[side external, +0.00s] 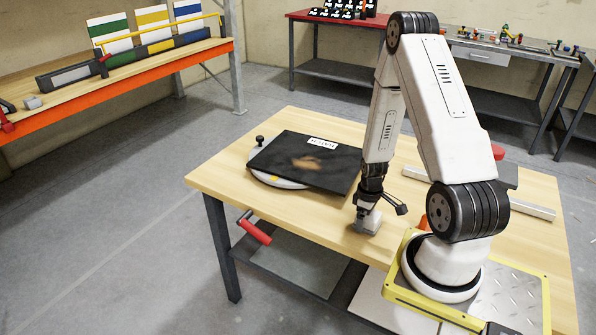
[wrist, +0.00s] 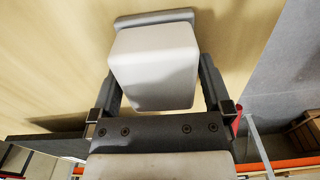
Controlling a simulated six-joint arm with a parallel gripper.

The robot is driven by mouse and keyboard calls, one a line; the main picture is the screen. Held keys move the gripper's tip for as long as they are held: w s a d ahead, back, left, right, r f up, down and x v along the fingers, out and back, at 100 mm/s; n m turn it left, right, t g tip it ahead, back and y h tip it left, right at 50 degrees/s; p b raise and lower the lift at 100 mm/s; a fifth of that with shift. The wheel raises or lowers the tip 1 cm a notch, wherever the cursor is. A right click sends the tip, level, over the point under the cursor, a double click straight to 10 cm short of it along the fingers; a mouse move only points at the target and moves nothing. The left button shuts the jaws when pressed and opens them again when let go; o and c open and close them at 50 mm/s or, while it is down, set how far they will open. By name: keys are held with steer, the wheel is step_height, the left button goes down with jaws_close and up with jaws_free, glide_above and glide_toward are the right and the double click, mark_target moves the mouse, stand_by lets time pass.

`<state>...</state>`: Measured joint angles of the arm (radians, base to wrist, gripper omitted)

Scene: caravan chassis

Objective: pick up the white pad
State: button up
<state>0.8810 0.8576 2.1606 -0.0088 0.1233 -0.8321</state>
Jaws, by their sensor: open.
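The white pad (wrist: 153,62) is a pale block with rounded corners, seen close up in the wrist view. A grey bar-like piece (wrist: 150,18) shows just beyond it. My gripper (wrist: 158,85) is open, with one dark finger on each side of the pad. The gap at the right finger looks slightly wider; I cannot tell whether the left finger touches. In the side external view my gripper (side external: 369,208) points down near the front edge of the wooden table, over a small grey block (side external: 366,226). The pad is largely hidden there.
A black panel (side external: 285,155) lies tilted on a round white plate (side external: 268,178) left of my gripper. A metal rail (side external: 535,209) lies behind my arm. A red-handled part (side external: 255,232) hangs at the front edge of the wooden table (side external: 215,185). Table between panel and gripper is clear.

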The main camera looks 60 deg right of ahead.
stand_by(0.5)
steer(key=c, duration=1)
steer(key=shift+r, duration=0.15)
steer(key=shift+r, duration=4.8)
